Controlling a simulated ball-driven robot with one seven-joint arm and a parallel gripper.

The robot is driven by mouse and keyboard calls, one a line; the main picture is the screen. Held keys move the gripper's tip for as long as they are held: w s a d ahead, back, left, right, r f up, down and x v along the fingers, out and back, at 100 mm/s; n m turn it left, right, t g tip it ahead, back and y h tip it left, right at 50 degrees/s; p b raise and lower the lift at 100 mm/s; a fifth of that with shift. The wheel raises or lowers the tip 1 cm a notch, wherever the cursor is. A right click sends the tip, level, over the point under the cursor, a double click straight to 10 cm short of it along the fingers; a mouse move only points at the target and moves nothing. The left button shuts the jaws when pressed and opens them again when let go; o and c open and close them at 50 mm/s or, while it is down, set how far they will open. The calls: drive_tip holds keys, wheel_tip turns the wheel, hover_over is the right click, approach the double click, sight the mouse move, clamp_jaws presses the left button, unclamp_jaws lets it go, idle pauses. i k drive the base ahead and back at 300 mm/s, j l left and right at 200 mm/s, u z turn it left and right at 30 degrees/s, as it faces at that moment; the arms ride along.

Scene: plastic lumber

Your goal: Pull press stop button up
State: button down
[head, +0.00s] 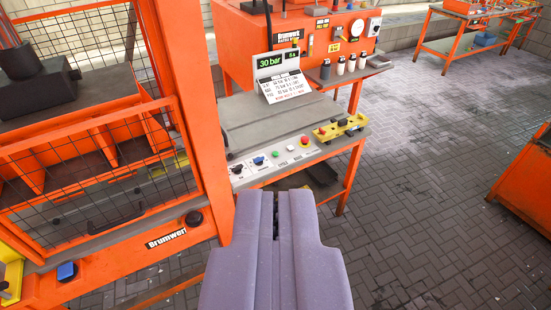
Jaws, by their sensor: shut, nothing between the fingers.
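A control strip (270,173) runs along the front edge of the grey bench beside the orange press. It carries a black knob (237,168), a blue knob (258,160), a green button (276,153) and a red button (305,140) at its right end. The labels are too small to read, so I cannot tell which red one is the press stop button. My gripper (275,205) is shut and empty, pointing toward the strip from the lower middle, apart from both red buttons.
The orange press frame (185,110) with its mesh guard (95,160) stands close on the left. A sign with a green display (278,75) stands on the bench (270,122). An orange cabinet (240,45) is behind. The paved floor (430,180) at right is clear.

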sight(305, 139)
drive_tip(key=i+z, duration=0.2)
drive_tip(key=i, duration=2.9)
